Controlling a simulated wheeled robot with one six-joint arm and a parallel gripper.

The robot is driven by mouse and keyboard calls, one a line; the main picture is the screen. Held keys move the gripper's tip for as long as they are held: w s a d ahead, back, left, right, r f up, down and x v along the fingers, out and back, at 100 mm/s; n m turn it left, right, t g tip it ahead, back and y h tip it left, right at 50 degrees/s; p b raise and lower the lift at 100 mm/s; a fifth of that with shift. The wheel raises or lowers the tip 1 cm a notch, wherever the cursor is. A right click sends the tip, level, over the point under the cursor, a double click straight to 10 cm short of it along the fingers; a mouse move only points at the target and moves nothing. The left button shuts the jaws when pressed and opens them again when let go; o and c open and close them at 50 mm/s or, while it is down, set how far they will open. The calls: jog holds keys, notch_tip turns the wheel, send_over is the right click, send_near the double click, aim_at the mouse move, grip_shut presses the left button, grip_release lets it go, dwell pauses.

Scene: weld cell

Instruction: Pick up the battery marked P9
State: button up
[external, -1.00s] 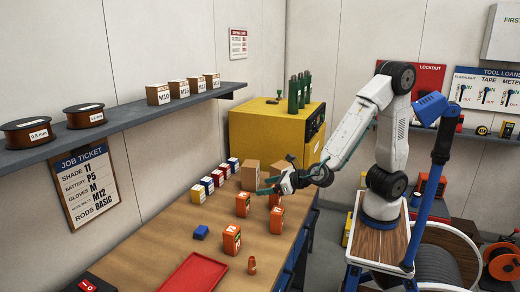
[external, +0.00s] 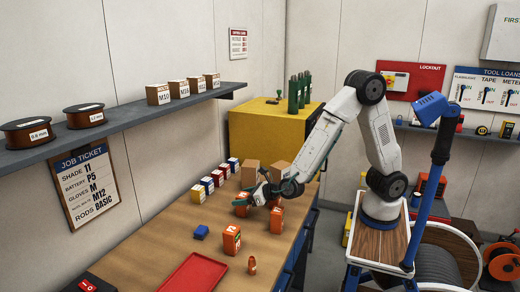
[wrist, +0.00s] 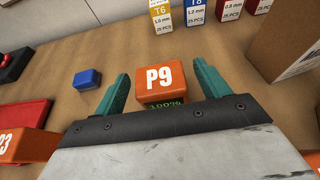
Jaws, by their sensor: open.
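The orange battery marked P9 (wrist: 161,78) is upright on the bench in the wrist view, with a green 100% readout on its near side. My gripper (wrist: 160,70) is open, with one teal finger on each side of the battery and a gap on both sides. In the external view my gripper (external: 256,188) is low over the bench, and an orange battery (external: 241,211) shows partly hidden under it. Two other orange batteries (external: 276,222) (external: 231,240) stand nearer the camera. In the wrist view, one at lower left (wrist: 25,146) has a mark ending in 3.
A blue block (wrist: 87,79) lies left of P9. Coloured small boxes (external: 208,185) and cardboard boxes (external: 250,173) stand behind. A red tray (external: 193,273) and a small orange item (external: 252,265) lie at the front of the bench (external: 150,250).

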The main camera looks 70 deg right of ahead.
jog(key=shift+x, duration=0.75)
jog(key=c, duration=1.3)
